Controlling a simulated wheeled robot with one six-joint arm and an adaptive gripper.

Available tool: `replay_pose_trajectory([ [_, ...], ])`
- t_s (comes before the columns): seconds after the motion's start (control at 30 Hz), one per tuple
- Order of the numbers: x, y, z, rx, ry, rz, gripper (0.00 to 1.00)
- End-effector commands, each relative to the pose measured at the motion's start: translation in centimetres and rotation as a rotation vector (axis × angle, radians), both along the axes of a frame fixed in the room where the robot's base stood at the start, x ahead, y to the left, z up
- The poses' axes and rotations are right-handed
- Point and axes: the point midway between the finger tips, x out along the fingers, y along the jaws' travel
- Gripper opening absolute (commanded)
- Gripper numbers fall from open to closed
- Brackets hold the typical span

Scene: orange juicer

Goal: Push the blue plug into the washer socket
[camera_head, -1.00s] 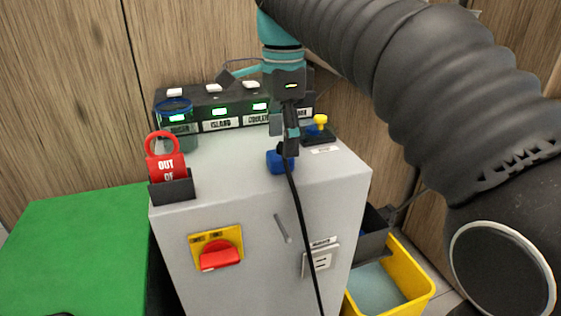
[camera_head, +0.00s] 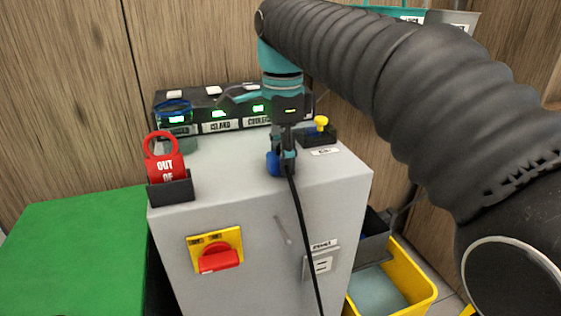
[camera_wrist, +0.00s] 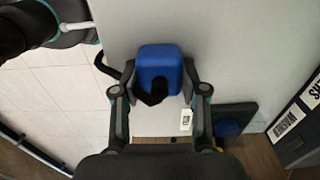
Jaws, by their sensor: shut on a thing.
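My gripper (camera_head: 283,160) is shut on the blue plug (camera_head: 272,163), above or at the grey cabinet's top (camera_head: 225,165), near its front edge. Whether the plug touches the top is hard to tell. The wrist view shows the plug (camera_wrist: 160,58) between my fingers, with its black cable bending around it. In the head view the cable hangs down the cabinet's front. A black socket strip (camera_head: 205,102) with lit green windows and white labels stands along the back. ISLAND is readable. A clear blue-rimmed cup partly covers the leftmost label, so the washer socket cannot be confirmed.
The clear cup (camera_head: 176,112) stands before the strip's left end. A red OUT OF tag (camera_head: 165,167) sits in a dark holder at front left. A black box with a yellow knob (camera_head: 321,121) is right of my gripper. The cabinet top's middle left is free.

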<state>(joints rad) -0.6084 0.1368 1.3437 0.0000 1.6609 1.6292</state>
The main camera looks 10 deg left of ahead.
Motion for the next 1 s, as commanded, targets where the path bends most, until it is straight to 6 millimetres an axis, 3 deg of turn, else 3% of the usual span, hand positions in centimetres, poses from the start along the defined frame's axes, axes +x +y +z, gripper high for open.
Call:
replay_pose_trajectory([
  [0.37,0.0,0.0,0.6,0.0,0.0,0.0,0.12],
  [0.67,0.1,0.1,4.6,0.001,-0.002,0.0,0.12],
  [1.0,-3.8,-5.9,8.3,0.001,-0.002,-0.003,0.12],
])
